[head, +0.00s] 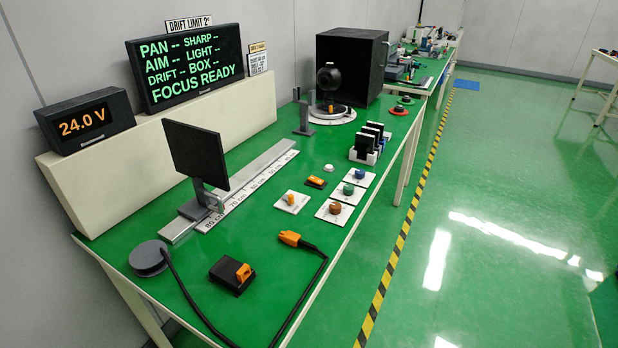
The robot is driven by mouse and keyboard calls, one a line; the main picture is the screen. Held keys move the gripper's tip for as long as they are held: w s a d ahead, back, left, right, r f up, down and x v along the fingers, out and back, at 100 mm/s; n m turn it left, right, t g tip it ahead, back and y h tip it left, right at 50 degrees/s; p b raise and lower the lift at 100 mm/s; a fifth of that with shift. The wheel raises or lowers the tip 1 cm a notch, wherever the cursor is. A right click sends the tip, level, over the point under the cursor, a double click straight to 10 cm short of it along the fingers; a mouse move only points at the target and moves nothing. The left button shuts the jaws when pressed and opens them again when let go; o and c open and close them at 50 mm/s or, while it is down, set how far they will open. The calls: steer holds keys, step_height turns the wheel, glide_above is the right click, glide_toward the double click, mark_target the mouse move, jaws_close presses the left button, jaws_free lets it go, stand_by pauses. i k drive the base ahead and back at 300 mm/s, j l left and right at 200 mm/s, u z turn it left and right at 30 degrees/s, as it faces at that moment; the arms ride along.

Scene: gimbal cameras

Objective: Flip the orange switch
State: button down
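Several orange controls show on the green bench, and I cannot tell for certain which is the task's orange switch. An orange lever (290,199) stands on a small white plate (293,207) near the bench's middle. A small orange switch (316,180) sits low on a black base just behind it. A larger orange piece (244,273) stands on a black block (229,280) near the front edge. An orange plug (290,238) on a black cable lies to the right of that block. My gripper is not in view.
A black panel (195,155) on a rail stands at the left. Knobs (335,208) on white plates line the right side. A black cable (312,290) loops over the front edge. A black box (350,65) stands at the back. The floor to the right is clear.

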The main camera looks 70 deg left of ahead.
mark_target(312, 179)
steer(key=i+j+u, duration=0.1)
steer(key=i+u, duration=0.35)
steer(key=i, duration=0.25)
steer(key=i+l+u, duration=0.2)
steer(key=i+u, duration=0.2)
steer(key=i, duration=0.3)
steer(key=i+u, duration=0.6)
steer(key=u, duration=0.2)
steer(key=i+l+u, duration=0.1)
steer(key=i+u, duration=0.25)
steer(key=i+l+u, duration=0.2)
steer(key=u, duration=0.2)
steer(key=i+u, duration=0.15)
steer(key=u, duration=0.25)
steer(key=i+u, duration=0.2)
steer(key=u, duration=0.2)
steer(key=i+l+u, duration=0.1)
steer(key=u, duration=0.35)
steer(key=i+l+u, duration=0.1)
steer(key=u, duration=0.3)
steer(key=i+l+u, duration=0.2)
steer(key=u, duration=0.2)
